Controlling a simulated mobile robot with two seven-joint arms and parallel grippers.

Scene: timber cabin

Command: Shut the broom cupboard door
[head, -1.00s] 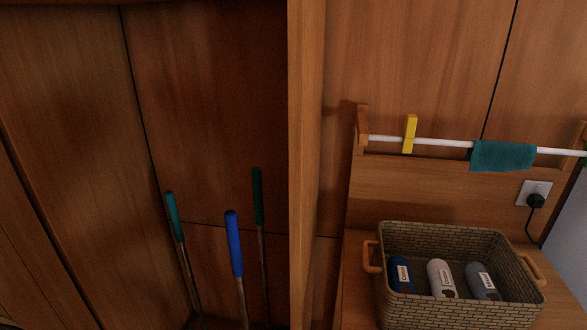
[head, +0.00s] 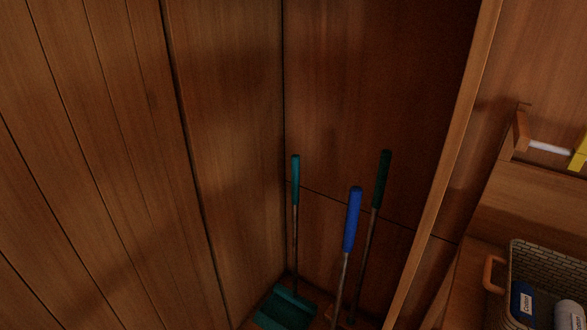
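The broom cupboard (head: 380,100) stands open in front of me, and I look into its dark wooden inside. Its right side panel edge (head: 445,165) runs slanting down the picture. A planked wooden surface (head: 90,150) fills the left of the view, beside the cupboard's left inner side (head: 230,130). I cannot tell whether this surface is the open door or the cabin wall. No door handle shows. Neither of my grippers is in view.
Inside stand a teal-handled tool (head: 296,180), a blue-handled one (head: 352,220) and a dark green-handled one (head: 381,180). A teal dustpan-like head (head: 285,307) rests on the cupboard floor. At right are a woven basket (head: 545,257) with bottles and a white rail (head: 549,148).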

